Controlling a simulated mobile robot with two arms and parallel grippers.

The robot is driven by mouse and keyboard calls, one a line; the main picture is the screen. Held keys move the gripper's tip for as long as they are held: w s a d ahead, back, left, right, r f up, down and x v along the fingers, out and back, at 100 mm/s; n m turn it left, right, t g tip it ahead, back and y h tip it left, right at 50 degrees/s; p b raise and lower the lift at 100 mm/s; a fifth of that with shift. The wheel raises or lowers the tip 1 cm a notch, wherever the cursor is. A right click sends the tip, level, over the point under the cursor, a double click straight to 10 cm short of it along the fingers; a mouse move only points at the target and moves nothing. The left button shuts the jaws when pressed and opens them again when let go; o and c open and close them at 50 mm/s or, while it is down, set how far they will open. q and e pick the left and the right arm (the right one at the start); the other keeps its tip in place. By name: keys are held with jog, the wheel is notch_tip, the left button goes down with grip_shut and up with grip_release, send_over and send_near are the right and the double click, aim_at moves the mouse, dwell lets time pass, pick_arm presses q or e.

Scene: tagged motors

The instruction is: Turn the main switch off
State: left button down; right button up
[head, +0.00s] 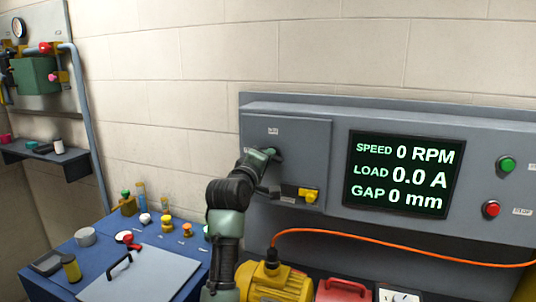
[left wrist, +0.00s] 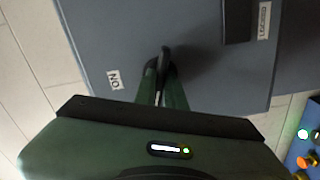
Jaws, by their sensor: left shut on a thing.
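The main switch sits on the grey door at the left of the control panel. Its dark handle (left wrist: 165,54) shows between my fingertips in the left wrist view. My left gripper (head: 272,153) is at the door, its fingers shut on this handle; they also show in the left wrist view (left wrist: 164,72). A white ON label (left wrist: 115,79) is on the door beside the handle. In the head view the gripper hides most of the switch. My right gripper is in neither view.
A yellow latch piece (head: 308,195) sticks out low on the door. A screen (head: 403,174) reads 0 RPM, 0.0 A and 0 mm. Green (head: 507,164) and red (head: 491,209) buttons are at the right. A yellow motor (head: 274,281) and orange cable (head: 400,249) lie below.

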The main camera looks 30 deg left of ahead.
pick_arm(q)
jog(key=shift+f+n+p, duration=0.1)
jog(key=shift+n+p, duration=0.9)
jog(key=shift+n, duration=0.9)
jog(key=shift+f, duration=0.1)
jog(key=c, duration=1.5)
grip_release()
jog(key=shift+s, duration=0.1)
jog(key=b+v, duration=0.3)
jog(key=v, duration=0.4)
jog(key=shift+s, duration=0.35)
